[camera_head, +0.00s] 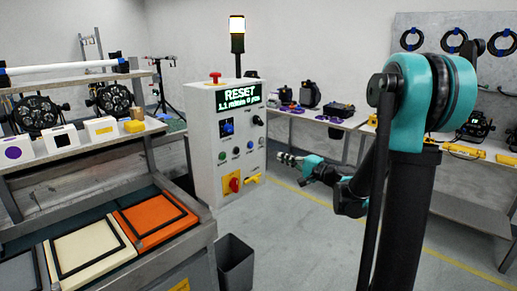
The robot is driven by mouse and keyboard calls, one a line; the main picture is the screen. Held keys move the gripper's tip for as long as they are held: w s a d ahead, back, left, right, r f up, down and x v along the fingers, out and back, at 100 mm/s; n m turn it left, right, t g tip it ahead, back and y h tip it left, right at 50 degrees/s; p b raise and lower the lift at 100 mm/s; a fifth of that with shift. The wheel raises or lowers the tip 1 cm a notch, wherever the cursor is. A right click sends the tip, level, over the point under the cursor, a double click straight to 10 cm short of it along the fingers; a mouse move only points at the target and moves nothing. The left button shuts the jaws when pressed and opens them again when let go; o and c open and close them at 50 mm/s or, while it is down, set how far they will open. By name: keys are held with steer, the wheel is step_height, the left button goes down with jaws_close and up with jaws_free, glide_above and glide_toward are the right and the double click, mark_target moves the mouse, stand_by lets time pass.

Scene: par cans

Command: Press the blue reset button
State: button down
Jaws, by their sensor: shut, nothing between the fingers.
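A grey control box (228,140) stands left of centre with a lit green display (241,97) reading RESET. A larger blue knob-like control (227,128) sits above that row. My gripper (283,157) is right of the box's front face, shut and empty, pointing toward the box. It appears apart from the buttons, though the exact gap is hard to judge.
A red mushroom button (215,77) and a light tower (237,30) top the box. A red rotary switch (234,185) and yellow handle (252,179) sit low on it. A dark bin (235,262) stands below. A bench with trays is at left.

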mark_target(252, 145)
steer(key=shift+a, duration=0.1)
steer(key=x, duration=1.3)
steer(key=shift+w+a, duration=0.25)
steer(key=shift+a, duration=0.05)
steer(key=shift+w+a, duration=0.4)
steer(key=shift+a, duration=0.2)
steer(key=shift+w+r, duration=0.1)
steer(key=shift+r, duration=0.05)
steer(key=shift+s+d, duration=0.35)
steer(key=shift+d, duration=0.05)
steer(key=v, duration=1.3)
steer(key=shift+s+d, duration=0.15)
steer(key=shift+d, duration=0.05)
